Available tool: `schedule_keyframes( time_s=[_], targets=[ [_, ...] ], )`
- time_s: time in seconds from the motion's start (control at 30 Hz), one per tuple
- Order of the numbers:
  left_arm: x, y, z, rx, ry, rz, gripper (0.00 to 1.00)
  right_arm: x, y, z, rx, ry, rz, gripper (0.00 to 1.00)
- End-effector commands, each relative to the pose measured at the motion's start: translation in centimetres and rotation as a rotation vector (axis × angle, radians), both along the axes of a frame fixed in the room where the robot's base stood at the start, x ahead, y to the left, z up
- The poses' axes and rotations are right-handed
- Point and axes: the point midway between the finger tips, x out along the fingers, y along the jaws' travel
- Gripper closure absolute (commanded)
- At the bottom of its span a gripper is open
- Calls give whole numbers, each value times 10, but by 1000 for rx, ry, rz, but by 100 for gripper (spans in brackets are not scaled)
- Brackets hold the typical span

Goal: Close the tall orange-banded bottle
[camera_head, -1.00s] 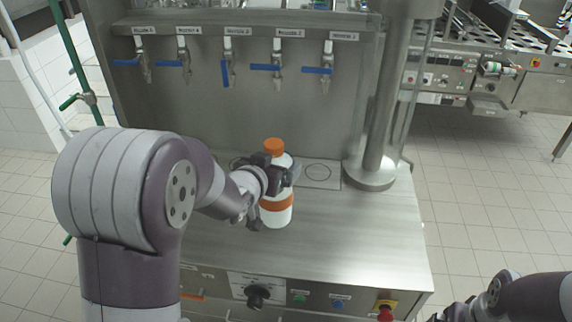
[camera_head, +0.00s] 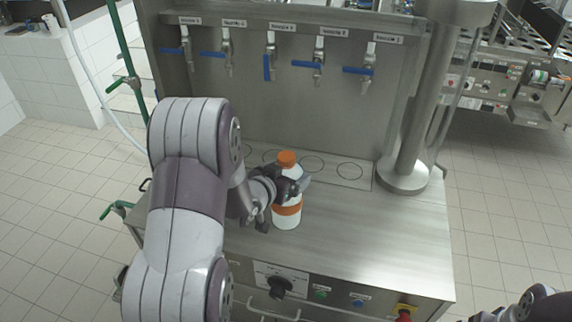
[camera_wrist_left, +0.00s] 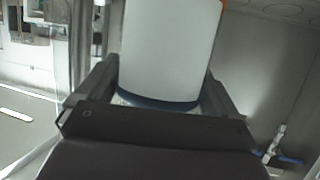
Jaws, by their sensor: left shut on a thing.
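The tall bottle is white with an orange band (camera_head: 287,210) and an orange cap (camera_head: 287,158) on top. It is upright over the steel counter in the head view. I cannot tell whether its base touches the counter. My left gripper (camera_head: 287,188) is shut on the bottle's upper body, below the cap, and hides part of it. In the left wrist view the white bottle wall (camera_wrist_left: 168,45) fills the space between the fingers, with a dark blue ring near the palm. My right arm shows at the lower right corner; its gripper is mostly cut off.
The steel counter (camera_head: 370,225) is clear to the bottle's right. A row of taps with blue levers (camera_head: 318,66) hangs on the back panel above marked circles. A thick steel column (camera_head: 420,120) stands at right. Knobs and a red button (camera_head: 404,316) line the front.

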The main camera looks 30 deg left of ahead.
Motion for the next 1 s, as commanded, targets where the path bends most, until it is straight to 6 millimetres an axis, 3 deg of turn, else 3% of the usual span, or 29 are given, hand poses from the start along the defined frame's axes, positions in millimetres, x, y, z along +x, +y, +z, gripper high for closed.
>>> schedule_keyframes(
  time_s=[0.5,0.53,0.83,1.0],
  targets=[
    [1,1,-10,4,-9,1,91,0,0,-2,0,0,0,0],
    [0,0,-11,1,-2,1,0,0,0,-1,0,0,0,0],
    [-1,0,-6,2,-2,1,0,0,0,3,0,0,0,0],
    [-28,1,3,3,-3,3,0,0,0,-5,0,0,0,0]
  ],
)
